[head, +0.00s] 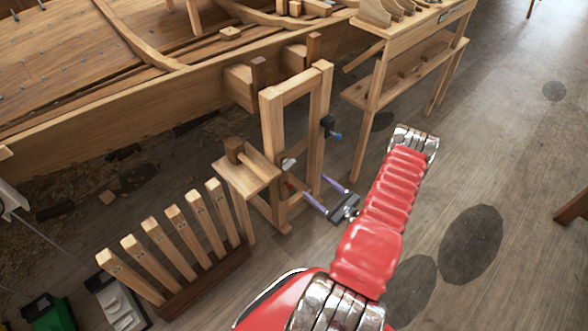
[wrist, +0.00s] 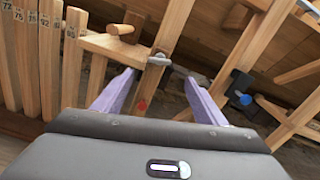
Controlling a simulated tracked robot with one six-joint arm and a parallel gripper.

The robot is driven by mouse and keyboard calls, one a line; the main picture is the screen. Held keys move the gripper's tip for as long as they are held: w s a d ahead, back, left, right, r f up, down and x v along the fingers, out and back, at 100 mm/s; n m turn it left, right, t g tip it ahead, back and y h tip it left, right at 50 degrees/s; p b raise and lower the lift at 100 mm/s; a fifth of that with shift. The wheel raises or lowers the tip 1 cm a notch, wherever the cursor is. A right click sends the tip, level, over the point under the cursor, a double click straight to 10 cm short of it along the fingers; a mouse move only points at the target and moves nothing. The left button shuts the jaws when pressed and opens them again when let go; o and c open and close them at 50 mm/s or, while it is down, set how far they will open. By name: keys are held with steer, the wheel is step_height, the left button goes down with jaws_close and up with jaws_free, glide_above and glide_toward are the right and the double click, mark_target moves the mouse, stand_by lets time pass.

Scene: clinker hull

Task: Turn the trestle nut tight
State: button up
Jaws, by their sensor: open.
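The wooden trestle (head: 268,125) stands beside the hull, with two uprights joined by a top rail. What looks like the trestle nut, a small pale metal piece (head: 288,163), sits on the near upright; it also shows in the wrist view (wrist: 158,59), with a dark bar running right behind it. My gripper (head: 312,184) is open, its two purple fingers spread and pointing at the trestle. In the wrist view my gripper (wrist: 160,78) has the nut ahead, between and a little beyond the fingertips, seemingly apart from them. Nothing is held.
A black clamp with a blue end (head: 329,127) is on the other upright; it also shows in the wrist view (wrist: 240,92). A mallet (head: 235,150) lies on a small shelf (head: 254,175) beside the nut. Numbered wooden slats (head: 170,240) stand left. Open floor lies right.

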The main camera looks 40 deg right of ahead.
mark_target(292, 165)
steer(key=w, duration=1.3)
steer(key=shift+w+a, duration=0.1)
steer(key=shift+a, duration=0.1)
steer(key=shift+c, duration=0.3)
steer(key=c, duration=1)
steer(key=shift+m, duration=0.4)
steer(key=m, duration=0.3)
steer(key=shift+d+m, duration=0.15)
steer(key=shift+m, duration=0.15)
steer(key=shift+d+m, duration=0.15)
steer(key=shift+m, duration=2.15)
